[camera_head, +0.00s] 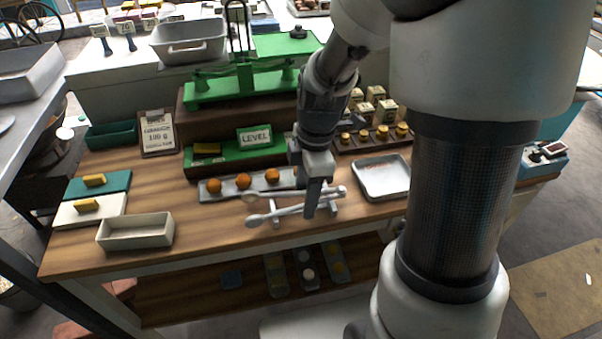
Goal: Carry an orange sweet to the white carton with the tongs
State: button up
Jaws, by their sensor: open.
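Several orange sweets (243,181) sit in a row on a narrow grey tray in the middle of the wooden table. The silvery tongs (287,212) lie across a small white rest in front of that tray, their rounded ends pointing left. My gripper (318,205) is open and points down over the right part of the tongs. Whether its fingers straddle the tongs I cannot tell, as the near finger hides that spot. The white carton, an open rectangular box (135,232), stands empty at the table's front left.
A green balance scale (240,85) and a "LEVEL" sign (255,137) stand behind the sweets. An empty metal tray (382,178) lies right of my gripper, with brass weights (382,132) behind it. Green and white blocks with yellow pieces (98,181) are at left.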

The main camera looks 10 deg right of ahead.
jog(key=c, duration=0.7)
jog(key=shift+r, duration=0.1)
notch_tip(320, 180, up, 12)
jog(key=p, duration=0.8)
jog(key=shift+p, duration=0.3)
jog(key=shift+w, duration=0.2)
